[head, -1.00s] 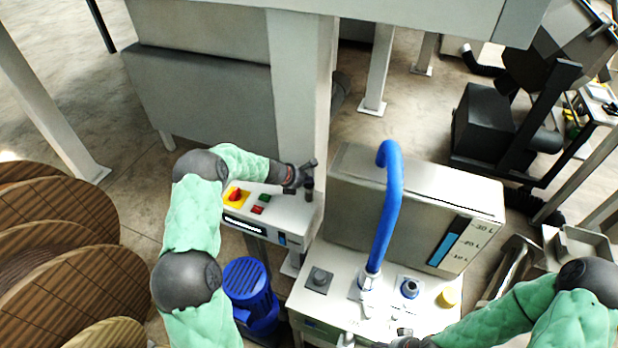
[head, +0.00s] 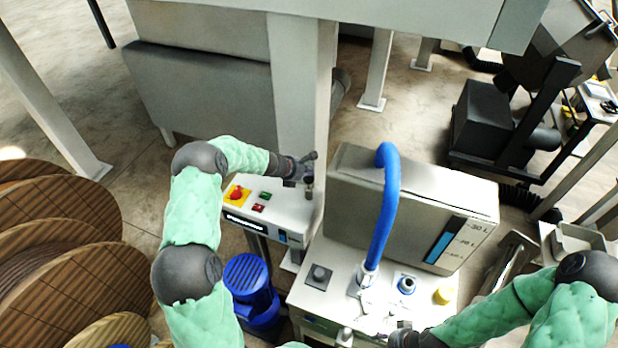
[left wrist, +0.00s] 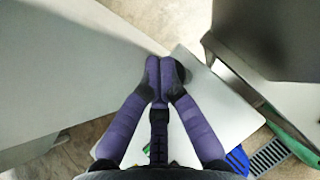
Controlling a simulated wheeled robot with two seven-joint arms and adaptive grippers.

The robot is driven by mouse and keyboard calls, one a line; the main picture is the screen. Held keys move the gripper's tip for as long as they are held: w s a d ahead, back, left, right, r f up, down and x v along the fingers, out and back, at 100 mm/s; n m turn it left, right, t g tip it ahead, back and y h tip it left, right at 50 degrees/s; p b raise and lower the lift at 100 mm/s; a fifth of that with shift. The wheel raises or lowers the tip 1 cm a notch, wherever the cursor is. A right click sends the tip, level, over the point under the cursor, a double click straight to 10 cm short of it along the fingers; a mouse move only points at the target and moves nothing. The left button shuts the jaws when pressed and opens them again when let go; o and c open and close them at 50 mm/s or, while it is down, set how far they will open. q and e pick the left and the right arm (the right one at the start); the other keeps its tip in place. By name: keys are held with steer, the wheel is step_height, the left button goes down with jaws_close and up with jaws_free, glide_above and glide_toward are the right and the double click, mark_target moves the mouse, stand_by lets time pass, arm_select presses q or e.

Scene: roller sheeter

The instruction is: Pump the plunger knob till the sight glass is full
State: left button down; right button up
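A small dark upright piece that looks like the plunger knob (head: 308,184) stands at the back right corner of the white control box in the head view. My left gripper (head: 306,164) is just above it; contact is not clear. In the left wrist view the two fingers of this gripper (left wrist: 158,66) come together at their tips, with nothing visible between them. A small window with blue in it, perhaps the sight glass (head: 282,237), is on the box's front; its level is too small to read. My right gripper (head: 400,337) is low in the head view, its fingers unclear.
The control box (head: 285,208) carries a red switch on yellow and green and red buttons. A post (head: 300,90) rises close behind the left gripper. A tank (head: 350,190) with a litre scale and a blue hose (head: 385,220) stand to the right. Wooden spools (head: 60,230) are at left.

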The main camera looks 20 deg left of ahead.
mark_target(308, 179)
arm_select(q)
steer(key=shift+r+p, duration=2.25)
steer(key=shift+r, duration=0.4)
steer(key=shift+f, duration=0.1)
